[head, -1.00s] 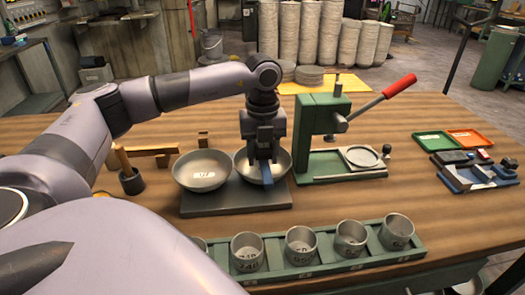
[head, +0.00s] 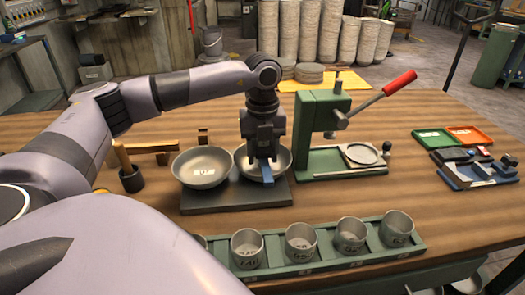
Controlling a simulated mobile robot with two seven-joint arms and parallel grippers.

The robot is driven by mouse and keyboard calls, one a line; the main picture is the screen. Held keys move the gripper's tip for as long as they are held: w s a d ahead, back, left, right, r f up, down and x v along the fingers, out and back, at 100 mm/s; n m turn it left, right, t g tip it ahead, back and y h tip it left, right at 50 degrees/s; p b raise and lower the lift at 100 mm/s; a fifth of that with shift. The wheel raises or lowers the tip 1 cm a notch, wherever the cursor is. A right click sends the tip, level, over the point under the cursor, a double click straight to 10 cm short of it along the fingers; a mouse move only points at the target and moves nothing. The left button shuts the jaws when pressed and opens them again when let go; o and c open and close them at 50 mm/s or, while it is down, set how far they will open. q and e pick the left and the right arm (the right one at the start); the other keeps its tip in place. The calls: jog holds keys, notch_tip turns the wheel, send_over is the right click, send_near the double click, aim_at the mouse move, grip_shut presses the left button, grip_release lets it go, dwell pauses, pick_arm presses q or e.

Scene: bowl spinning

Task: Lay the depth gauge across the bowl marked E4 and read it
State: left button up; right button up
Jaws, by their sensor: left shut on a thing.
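Two grey metal bowls, the left one (head: 203,167) and the right one (head: 283,162), sit side by side on a dark flat base (head: 235,197). The left bowl has a small white label inside, too small to read for sure. No label shows in the right bowl, so I cannot tell which is E4. My left gripper (head: 264,155) points down over the right bowl, shut on a blue bar-like piece (head: 266,173), likely the depth gauge. The piece reaches over the bowl's front rim; whether it touches is unclear. My right gripper is out of view.
A green press (head: 320,125) with a red-handled lever stands just right of the bowls. A green rack (head: 330,255) of several metal cups lies in front. A wooden mallet (head: 124,165) stands left. Green and orange trays (head: 466,133) lie far right.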

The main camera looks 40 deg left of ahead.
pick_arm(q)
jog(key=o, duration=1.3)
notch_tip(320, 180, up, 7)
jog(key=shift+r, duration=0.15)
jog(key=shift+s, duration=0.15)
